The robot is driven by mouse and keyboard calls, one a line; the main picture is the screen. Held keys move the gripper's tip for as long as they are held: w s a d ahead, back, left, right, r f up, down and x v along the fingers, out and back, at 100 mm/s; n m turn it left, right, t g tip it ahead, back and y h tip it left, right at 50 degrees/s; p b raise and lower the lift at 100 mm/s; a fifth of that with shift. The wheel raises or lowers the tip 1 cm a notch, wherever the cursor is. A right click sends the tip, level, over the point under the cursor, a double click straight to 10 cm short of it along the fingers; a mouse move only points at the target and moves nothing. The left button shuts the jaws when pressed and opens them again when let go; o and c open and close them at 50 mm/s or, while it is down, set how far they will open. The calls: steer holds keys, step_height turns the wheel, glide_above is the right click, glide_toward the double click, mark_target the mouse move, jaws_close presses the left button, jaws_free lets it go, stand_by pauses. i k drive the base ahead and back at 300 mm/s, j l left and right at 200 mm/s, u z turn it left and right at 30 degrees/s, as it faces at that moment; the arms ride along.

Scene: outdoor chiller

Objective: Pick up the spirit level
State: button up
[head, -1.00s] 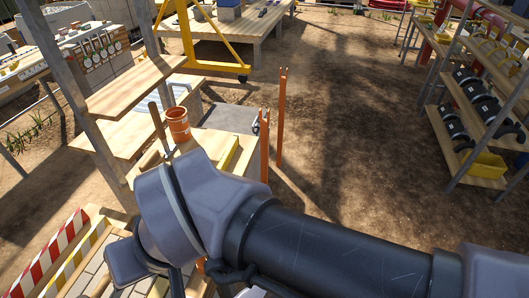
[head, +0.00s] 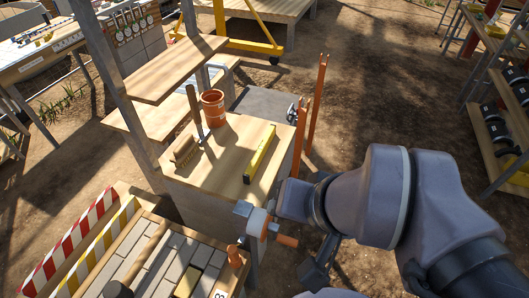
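The spirit level is most likely the yellow bar (head: 260,153) lying flat on a light wooden worktop (head: 225,150), near its right side. Its long side runs from lower left to upper right, and its top and side are clear of my arm. My arm comes in from the lower right and its grey links lie below and to the right of the bar, apart from it. I cannot make out gripper fingers in the head view.
A brown brush (head: 185,152) and an orange pot (head: 213,108) stand left of the bar. Orange posts (head: 308,115) rise right of the worktop. A grey clamp-like fitting with orange handles (head: 256,222) sits in front. A raised shelf (head: 165,70) overhangs behind left.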

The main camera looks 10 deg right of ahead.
mark_target(256, 160)
steer(key=i+l+u, duration=0.25)
steer(key=u, duration=0.2)
steer(key=i+l+u, duration=0.2)
steer(key=l+u, duration=0.3)
steer(key=i+l+u, duration=0.1)
steer(key=l+u, duration=1.3)
steer(key=l, duration=0.15)
